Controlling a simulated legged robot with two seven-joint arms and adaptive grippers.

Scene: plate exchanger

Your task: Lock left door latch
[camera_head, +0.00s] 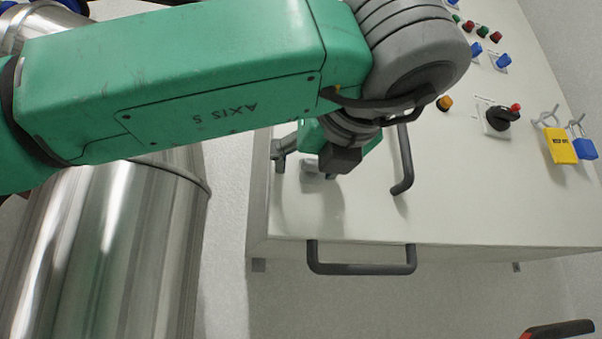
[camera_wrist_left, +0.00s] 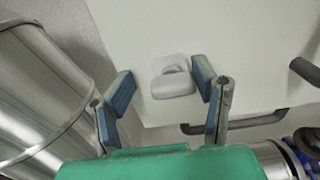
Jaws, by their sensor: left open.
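The left door latch (camera_head: 311,172) is a small pale grey piece on the cream cabinet's panel, near its left edge. In the left wrist view the latch (camera_wrist_left: 172,84) shows as a rounded light block on a raised base. My left gripper (camera_head: 312,160) is at the panel, partly hidden behind my green arm and wrist. In the left wrist view its blue-padded fingers (camera_wrist_left: 163,82) are spread apart, one on each side of the latch, with visible gaps. Whether a finger touches the panel I cannot tell. My right gripper is not seen.
A dark handle (camera_head: 402,160) stands right of the latch; another (camera_head: 362,270) is on the cabinet's lower edge. A black rotary switch (camera_head: 503,118), a yellow padlock (camera_head: 560,146) and a blue padlock (camera_head: 585,149) are farther right. A shiny metal cylinder (camera_head: 110,250) stands at left.

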